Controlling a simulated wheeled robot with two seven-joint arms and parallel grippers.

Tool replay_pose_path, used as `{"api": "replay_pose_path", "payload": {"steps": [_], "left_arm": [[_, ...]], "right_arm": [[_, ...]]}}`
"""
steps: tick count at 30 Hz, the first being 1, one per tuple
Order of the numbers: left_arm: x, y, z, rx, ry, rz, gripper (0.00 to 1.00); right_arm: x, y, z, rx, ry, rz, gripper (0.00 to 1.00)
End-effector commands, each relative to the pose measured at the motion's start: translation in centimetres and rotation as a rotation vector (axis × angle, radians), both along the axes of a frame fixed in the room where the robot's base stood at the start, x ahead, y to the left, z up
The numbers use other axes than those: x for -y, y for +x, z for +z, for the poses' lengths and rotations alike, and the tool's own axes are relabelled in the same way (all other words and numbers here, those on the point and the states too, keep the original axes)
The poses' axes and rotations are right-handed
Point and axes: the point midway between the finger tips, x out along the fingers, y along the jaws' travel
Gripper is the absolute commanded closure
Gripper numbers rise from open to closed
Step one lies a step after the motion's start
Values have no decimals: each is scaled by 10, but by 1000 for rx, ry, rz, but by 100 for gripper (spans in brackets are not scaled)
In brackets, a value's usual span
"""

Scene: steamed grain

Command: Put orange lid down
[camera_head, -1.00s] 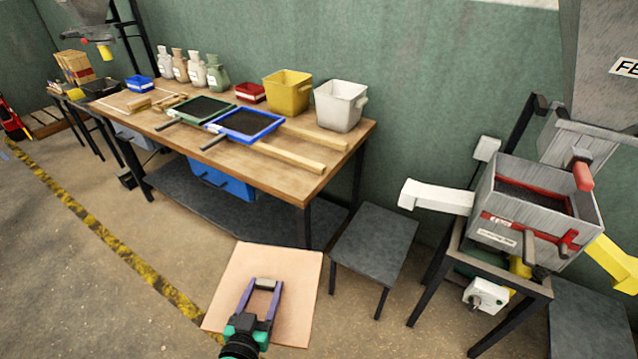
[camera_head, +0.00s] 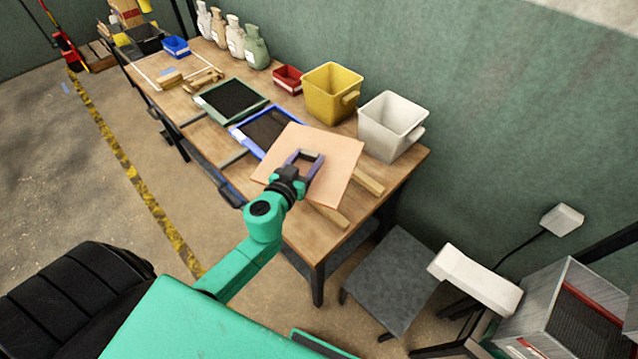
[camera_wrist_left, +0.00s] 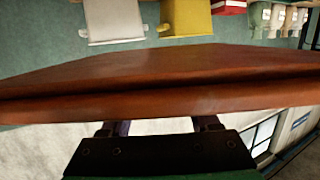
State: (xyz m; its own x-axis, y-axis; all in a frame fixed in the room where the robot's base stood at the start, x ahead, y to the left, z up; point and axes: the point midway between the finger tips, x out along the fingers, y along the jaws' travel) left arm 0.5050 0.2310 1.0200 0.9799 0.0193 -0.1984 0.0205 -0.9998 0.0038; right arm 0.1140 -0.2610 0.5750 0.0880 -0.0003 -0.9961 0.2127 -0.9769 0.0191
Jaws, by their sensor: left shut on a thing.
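The orange lid is a flat, square, pale orange panel (camera_head: 335,152). In the head view it is over the right part of the wooden table, overlapping the blue-framed tray and the wooden bars. My left gripper (camera_head: 310,158) is shut on the lid's handle at its middle. In the left wrist view the lid (camera_wrist_left: 160,80) spans the frame as a brown-orange slab, with the gripper fingers (camera_wrist_left: 160,128) partly hidden behind its edge. I cannot tell whether the lid touches what lies beneath it. My right gripper is not in view.
The wooden table (camera_head: 300,232) carries a green-framed tray (camera_head: 262,100), a blue-framed tray (camera_head: 243,137), a yellow bucket (camera_head: 328,95), a white bucket (camera_head: 388,128) and several bottles. A grey stool (camera_head: 392,280) and a metal machine (camera_head: 570,315) stand at the right.

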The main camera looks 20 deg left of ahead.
Motion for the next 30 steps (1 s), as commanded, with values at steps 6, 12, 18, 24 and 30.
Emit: {"api": "replay_pose_path", "payload": {"steps": [6, 12, 18, 24, 30], "left_arm": [[0, 0, -89, -1, 2, 0, 100], [0, 0, -118, 1, 4, -1, 100], [0, 0, -152, 1, 6, -1, 100], [1, 0, -150, 2, 0, 0, 100], [1, 0, -154, 0, -1, 0, 30]], "right_arm": [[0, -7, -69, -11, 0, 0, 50], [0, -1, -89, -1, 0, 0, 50], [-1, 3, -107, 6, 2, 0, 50], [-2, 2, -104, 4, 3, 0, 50], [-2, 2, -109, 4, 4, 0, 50]]}}
